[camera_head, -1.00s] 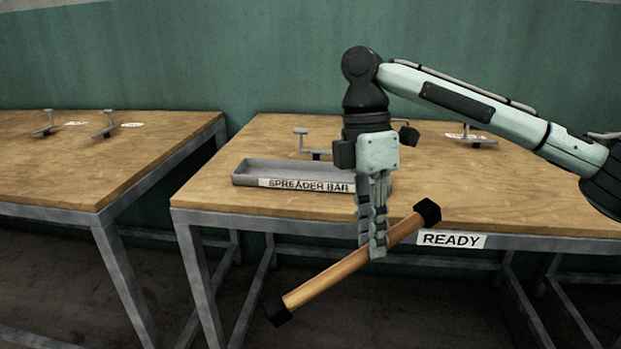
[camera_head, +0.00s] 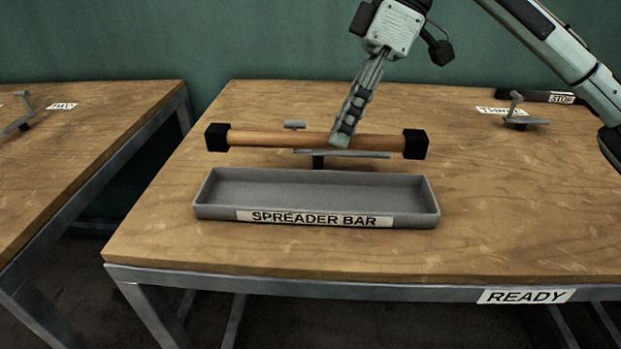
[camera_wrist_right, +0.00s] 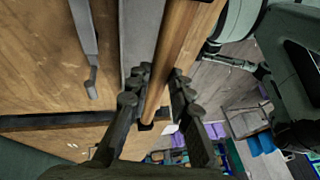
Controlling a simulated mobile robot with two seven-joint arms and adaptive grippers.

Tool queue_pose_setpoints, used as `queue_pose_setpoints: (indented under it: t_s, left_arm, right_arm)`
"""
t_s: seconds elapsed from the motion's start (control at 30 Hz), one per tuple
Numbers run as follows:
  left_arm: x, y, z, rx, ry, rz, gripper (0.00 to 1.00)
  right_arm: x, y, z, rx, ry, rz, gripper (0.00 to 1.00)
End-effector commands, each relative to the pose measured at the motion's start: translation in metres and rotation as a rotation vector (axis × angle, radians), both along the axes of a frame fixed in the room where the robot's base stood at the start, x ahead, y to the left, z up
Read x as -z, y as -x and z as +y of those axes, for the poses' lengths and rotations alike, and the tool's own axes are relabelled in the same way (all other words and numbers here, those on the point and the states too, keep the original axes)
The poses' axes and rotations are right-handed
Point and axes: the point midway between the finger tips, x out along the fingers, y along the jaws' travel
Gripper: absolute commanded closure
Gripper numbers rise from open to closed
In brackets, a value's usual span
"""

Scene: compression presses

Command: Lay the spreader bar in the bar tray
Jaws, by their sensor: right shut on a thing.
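The spreader bar (camera_head: 270,138), a wooden rod with black end blocks, is held by my right gripper (camera_head: 343,134) right of its middle. In the head view it lies level across the picture, just above the tray's image and roughly parallel to it. The grey bar tray (camera_head: 318,176), labelled SPREADER BAR, is empty on the table. In the right wrist view the bar (camera_wrist_right: 182,45) runs between the fingers (camera_wrist_right: 158,92), beside a grey strip (camera_wrist_right: 140,35) that looks like the tray. The bar's exact height is hard to tell. My left gripper is out of view.
A grey metal fixture (camera_head: 340,154) stands behind the tray, partly hidden by the bar. Another fixture (camera_head: 520,118) is at the right, near a dark STOP-labelled strip (camera_head: 530,96). The wooden tabletop (camera_head: 510,210) right of the tray is clear. A second table (camera_head: 90,130) stands left.

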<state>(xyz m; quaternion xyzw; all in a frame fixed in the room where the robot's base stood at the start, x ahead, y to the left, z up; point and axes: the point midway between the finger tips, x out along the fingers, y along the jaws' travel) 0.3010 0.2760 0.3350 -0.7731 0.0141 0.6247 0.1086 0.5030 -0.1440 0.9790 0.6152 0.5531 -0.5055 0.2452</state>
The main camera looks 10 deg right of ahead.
Motion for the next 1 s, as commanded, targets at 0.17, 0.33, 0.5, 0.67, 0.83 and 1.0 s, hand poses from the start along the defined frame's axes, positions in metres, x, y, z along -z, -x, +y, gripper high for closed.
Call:
queue_pose_setpoints:
  t_s: [0.17,0.33,0.5,0.67,0.83,1.0]
  left_arm:
    - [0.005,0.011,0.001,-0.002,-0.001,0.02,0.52]
    - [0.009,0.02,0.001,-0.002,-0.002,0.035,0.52]
    - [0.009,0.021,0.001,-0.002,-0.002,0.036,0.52]
    - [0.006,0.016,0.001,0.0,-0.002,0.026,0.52]
    - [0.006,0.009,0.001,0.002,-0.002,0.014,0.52]
    - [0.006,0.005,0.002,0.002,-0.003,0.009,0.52]
  right_arm:
    - [0.03,0.001,-0.001,0.0,0.0,0.005,1.0]
    - [0.056,0.001,0.0,0.0,-0.001,0.003,1.0]
    - [0.068,0.001,0.0,0.0,-0.001,0.002,1.0]
    - [0.09,0.001,0.0,0.0,0.0,0.004,1.0]
    - [0.099,0.0,0.0,-0.001,-0.001,0.0,1.0]
    - [0.1,0.0,0.0,-0.001,0.0,0.0,0.72]
